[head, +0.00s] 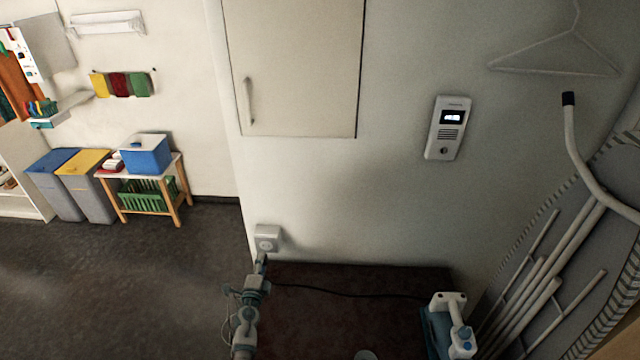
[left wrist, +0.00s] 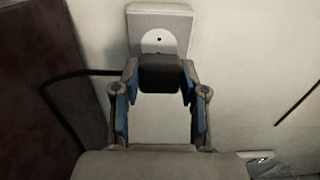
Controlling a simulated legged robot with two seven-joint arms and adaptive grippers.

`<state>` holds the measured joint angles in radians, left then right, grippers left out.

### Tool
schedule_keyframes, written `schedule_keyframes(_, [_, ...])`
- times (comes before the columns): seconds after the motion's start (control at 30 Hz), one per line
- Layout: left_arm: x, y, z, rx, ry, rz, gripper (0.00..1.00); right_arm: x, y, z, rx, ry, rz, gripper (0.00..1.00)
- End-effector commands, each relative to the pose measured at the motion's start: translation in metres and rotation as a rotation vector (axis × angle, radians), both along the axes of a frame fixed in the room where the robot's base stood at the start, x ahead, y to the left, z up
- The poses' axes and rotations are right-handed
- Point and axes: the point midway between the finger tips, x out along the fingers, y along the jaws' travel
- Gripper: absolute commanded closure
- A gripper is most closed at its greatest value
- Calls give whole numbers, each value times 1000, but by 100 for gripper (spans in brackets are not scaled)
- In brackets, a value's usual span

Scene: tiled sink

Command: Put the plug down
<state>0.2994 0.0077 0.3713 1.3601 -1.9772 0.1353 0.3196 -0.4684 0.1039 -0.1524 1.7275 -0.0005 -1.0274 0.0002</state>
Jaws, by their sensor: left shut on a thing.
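The black plug (left wrist: 159,73) is between the fingertips of my left gripper (left wrist: 159,80), which is shut on it. In the head view, my left gripper (head: 260,268) is at the lower middle, just below the white wall socket (head: 267,240). In the left wrist view, the socket (left wrist: 160,17) is behind and above the plug, and a hole in its round face shows. The plug covers the lower part of the socket, and its prongs are hidden. A black cable (head: 340,293) runs across the dark brown surface. My right gripper (head: 452,300) is at the lower right; its jaws are unclear.
The dark brown surface (head: 310,325) between my arms is mostly clear. A wall cabinet (head: 300,70) and a white intercom (head: 447,128) are on the wall above. A drying rack (head: 550,270) stands at the right. Bins (head: 85,185) and a small table (head: 150,180) are far left.

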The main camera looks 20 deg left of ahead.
Motion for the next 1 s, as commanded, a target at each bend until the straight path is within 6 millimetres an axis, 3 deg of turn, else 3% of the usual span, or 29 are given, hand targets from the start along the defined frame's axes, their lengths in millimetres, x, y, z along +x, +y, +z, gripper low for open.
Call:
schedule_keyframes(0.2, [22, 5, -3, 0, 0, 0, 100, -3, 0, -16, 0, 7, 0, 39])
schedule_keyframes(0.57, [25, 6, 0, 0, 0, 0, 100, -3, 0, -16, 0, 7, 0, 39])
schedule_keyframes(0.73, [17, 4, 1, 0, 0, 0, 100, -2, 0, -9, 0, 4, 0, 39])
schedule_keyframes(1.0, [-12, -3, 2, 1, 0, 0, 100, 1, 0, 9, 0, -4, 0, 39])
